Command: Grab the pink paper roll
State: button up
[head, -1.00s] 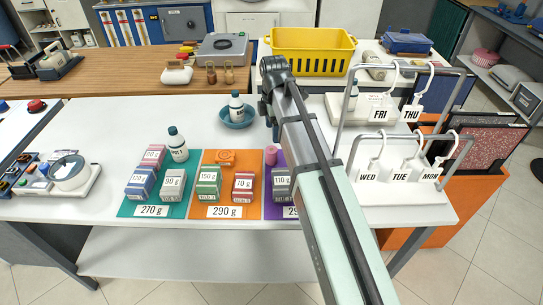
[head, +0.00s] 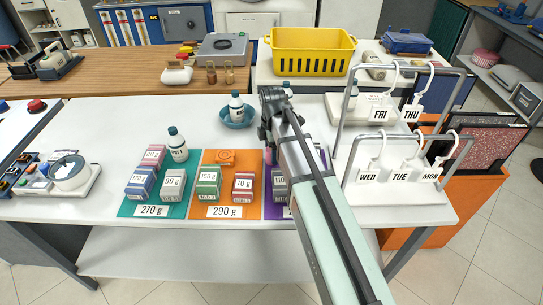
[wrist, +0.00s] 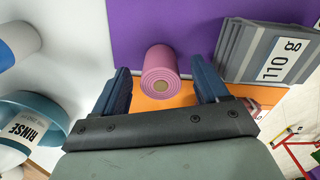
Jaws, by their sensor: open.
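The pink paper roll (wrist: 160,65) shows in the wrist view with its round end and tan core towards the camera. It lies in the picture between the two dark blue fingers of my gripper (wrist: 163,88), which are open and apart, with a gap on each side. In the head view, my gripper (head: 268,135) hangs over the left edge of the purple mat (head: 270,210) and hides nearly all of the roll. I cannot tell how far the fingertips reach down around it.
A grey 110 g block (wrist: 272,55) stands close to the right finger in the wrist view. A blue bowl (head: 232,122) holding a bottle is at the back left. The orange mat (head: 220,198) with blocks lies left, and the hanger rack (head: 400,190) stands right.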

jog(key=shift+f, duration=1.2)
jog(key=shift+c, duration=0.4)
jog(key=c, duration=1.1)
